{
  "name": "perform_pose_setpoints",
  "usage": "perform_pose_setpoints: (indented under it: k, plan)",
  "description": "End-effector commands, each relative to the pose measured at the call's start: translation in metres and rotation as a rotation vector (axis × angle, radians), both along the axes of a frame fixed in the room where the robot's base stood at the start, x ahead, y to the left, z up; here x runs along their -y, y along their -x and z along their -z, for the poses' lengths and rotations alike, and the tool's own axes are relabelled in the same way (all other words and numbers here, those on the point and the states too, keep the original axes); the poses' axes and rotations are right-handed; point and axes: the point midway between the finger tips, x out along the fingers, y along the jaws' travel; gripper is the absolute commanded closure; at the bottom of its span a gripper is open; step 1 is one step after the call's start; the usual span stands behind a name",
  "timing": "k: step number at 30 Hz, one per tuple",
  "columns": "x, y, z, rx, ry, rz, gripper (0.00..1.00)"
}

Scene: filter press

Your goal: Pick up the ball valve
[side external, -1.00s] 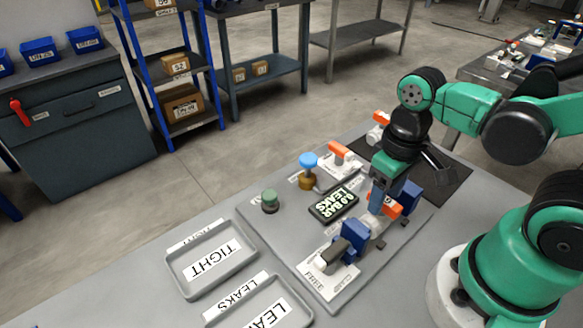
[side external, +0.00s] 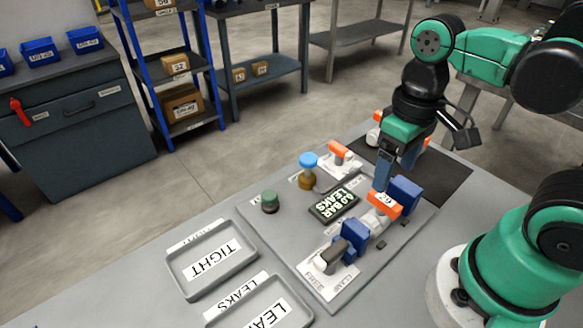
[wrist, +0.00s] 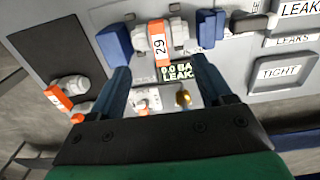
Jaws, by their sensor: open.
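A ball valve with a grey-white body and an orange handle marked 29 (side external: 384,204) sits in the test rig, between two blue clamp blocks (side external: 352,236) (side external: 404,192). It also shows in the wrist view (wrist: 157,42), just beyond my fingertips. My gripper (side external: 384,184) is above and slightly behind this valve, pointing down, apart from it. Other orange-handled valves show: one at the back of the rig plate (side external: 338,150) and valves on the dark mat (wrist: 58,97), partly hidden by my gripper.
A display (side external: 334,204) reads "0.0 BAR LEAKS". A blue-topped brass part (side external: 308,168) and a green knob (side external: 269,201) stand on the plate. Grey trays marked TIGHT (side external: 183,285) and LEAKS (side external: 300,318) lie at the front left. The dark mat (side external: 450,178) has bare room at right.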

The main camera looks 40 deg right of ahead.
Motion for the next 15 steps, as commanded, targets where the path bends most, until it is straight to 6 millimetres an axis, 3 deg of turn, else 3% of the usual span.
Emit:
perform_pose_setpoints:
  k: [1,2,3,10,13,15]
  plan:
    - [0.0000,0.0000,0.0000,0.000,0.000,0.000,0.10]
    - [0.0000,0.0000,0.0001,0.000,0.000,0.000,0.02]
    - [0.0000,0.0000,0.0001,0.000,0.000,0.000,0.00]
    - [0.0002,-0.0001,0.0005,0.000,-0.002,0.024,0.00]
    - [0.0010,-0.0002,0.0028,-0.003,-0.013,0.168,0.00]
    - [0.0019,-0.0002,0.0054,-0.008,-0.027,0.352,0.00]
